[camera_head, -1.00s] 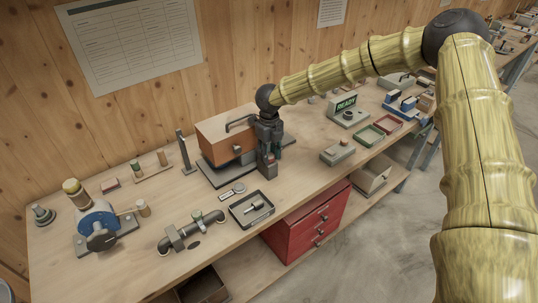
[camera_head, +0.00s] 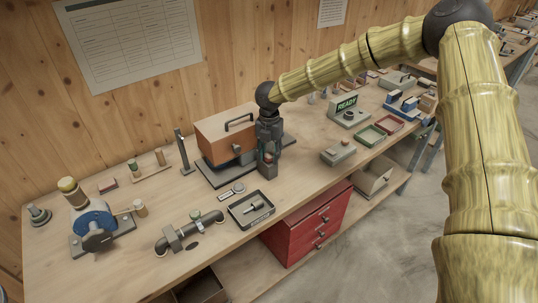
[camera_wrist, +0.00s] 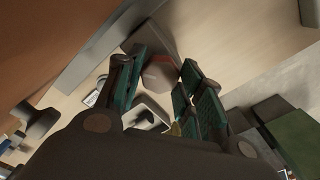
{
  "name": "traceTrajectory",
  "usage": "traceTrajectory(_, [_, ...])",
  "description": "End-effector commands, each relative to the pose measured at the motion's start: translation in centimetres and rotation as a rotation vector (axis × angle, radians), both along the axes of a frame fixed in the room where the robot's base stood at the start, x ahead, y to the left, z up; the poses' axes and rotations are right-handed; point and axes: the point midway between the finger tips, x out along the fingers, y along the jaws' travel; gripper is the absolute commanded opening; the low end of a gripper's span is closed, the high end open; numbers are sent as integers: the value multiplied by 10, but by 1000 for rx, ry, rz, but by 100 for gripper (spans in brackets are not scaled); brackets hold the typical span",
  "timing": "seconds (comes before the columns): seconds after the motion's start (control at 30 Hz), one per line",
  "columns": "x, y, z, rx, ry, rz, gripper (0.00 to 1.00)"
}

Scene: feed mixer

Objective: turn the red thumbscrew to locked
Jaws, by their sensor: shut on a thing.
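The red thumbscrew (camera_wrist: 160,73) shows in the wrist view as a faceted, dull red head between the green finger pads. In the head view a small red spot of the thumbscrew (camera_head: 268,158) shows at the fingertips, above a small grey block (camera_head: 268,170). My gripper (camera_wrist: 163,85) points down over it and is shut on the thumbscrew. My gripper (camera_head: 268,153) stands at the right side of an orange-brown box. The fingers hide most of the thumbscrew in the head view, and I cannot read any locked mark.
The orange-brown box (camera_head: 224,138) with a black handle stands on a dark plate, close left of my gripper. A black tray (camera_head: 238,220) holding a small part lies in front. A grey button box (camera_head: 338,154) stands to the right. A sign reads READY (camera_head: 347,102).

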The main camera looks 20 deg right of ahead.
Motion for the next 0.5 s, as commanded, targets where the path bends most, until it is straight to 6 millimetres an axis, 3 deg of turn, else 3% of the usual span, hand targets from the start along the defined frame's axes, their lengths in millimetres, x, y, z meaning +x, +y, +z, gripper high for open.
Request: traceTrajectory(0.5, [2,-1,0,0,-5,-489,13])
